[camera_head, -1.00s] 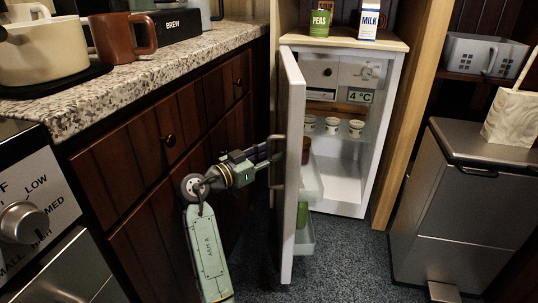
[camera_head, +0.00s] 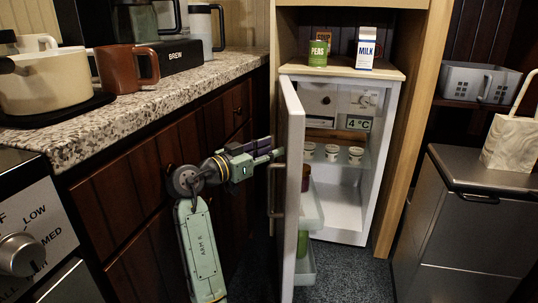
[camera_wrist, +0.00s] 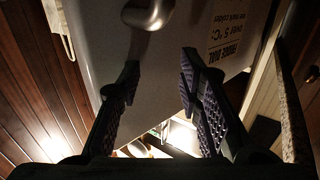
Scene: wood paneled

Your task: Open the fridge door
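The small white fridge (camera_head: 388,130) stands in an alcove, and its door (camera_head: 293,130) is swung wide open, seen nearly edge-on. The grey bar handle (camera_head: 278,200) is on the door's left-facing outer side. My gripper (camera_head: 276,148) is at the door's outer side, just above the handle's top end. In the wrist view my gripper (camera_wrist: 158,85) is open with its two dark fingers apart and nothing between them. There the door's outer face (camera_wrist: 165,60) lies beyond the fingers, and the handle (camera_wrist: 148,13) shows at the top edge.
Drawers and a speckled counter (camera_head: 200,78) lie close to my arm on the left. A PEAS can (camera_head: 318,53) and MILK carton (camera_head: 366,48) stand on the fridge top. Small cups (camera_head: 332,152) sit inside. A grey bin (camera_head: 470,225) stands at right.

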